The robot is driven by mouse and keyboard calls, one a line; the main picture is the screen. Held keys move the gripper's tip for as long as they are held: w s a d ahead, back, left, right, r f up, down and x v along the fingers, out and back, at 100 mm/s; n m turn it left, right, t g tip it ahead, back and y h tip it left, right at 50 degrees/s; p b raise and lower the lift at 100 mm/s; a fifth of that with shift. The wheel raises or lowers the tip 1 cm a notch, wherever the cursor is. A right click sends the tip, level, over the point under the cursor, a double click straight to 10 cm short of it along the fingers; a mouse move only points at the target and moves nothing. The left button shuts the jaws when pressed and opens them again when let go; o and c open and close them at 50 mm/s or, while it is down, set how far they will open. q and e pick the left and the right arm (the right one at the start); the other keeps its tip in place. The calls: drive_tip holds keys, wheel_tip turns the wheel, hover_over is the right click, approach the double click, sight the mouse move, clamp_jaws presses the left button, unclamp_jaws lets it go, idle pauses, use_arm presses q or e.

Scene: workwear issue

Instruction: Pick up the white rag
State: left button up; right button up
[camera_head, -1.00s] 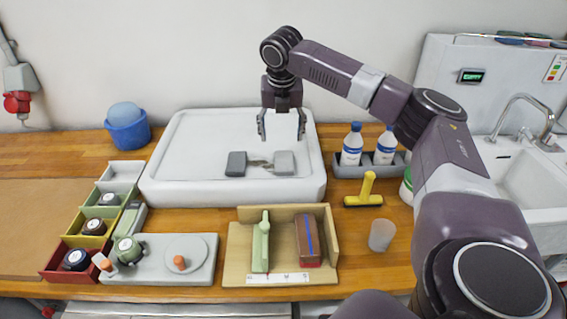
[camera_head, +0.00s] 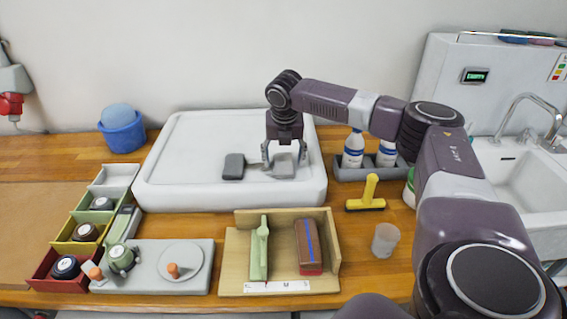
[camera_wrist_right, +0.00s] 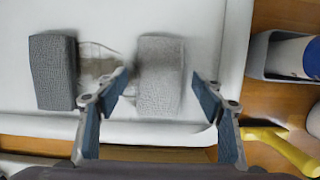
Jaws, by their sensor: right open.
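The palest rag I see, a light grey-white folded block (camera_head: 283,168), lies in the white tray (camera_head: 180,195); it also shows in the right wrist view (camera_wrist_right: 160,85). My right gripper (camera_head: 284,158) is open and empty, pointing down over this rag. In the right wrist view its fingers (camera_wrist_right: 160,85) stand to either side of the rag, apart from it. A darker grey rag (camera_head: 234,167) lies to its left, also in the wrist view (camera_wrist_right: 53,75). My left gripper is not in view.
A thin brownish item (camera_wrist_right: 97,62), unclear, lies between the two rags. A wooden holder (camera_head: 232,270) stands in front. The tray's left part is bare.

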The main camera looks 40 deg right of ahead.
drive_tip(key=shift+w+f, duration=0.1)
drive_tip(key=shift+f, duration=0.1)
drive_tip(key=shift+a+r, duration=0.1)
drive_tip(key=shift+c, duration=1)
drive_tip(key=c, duration=1.1)
drive_tip(key=shift+o, duration=0.2)
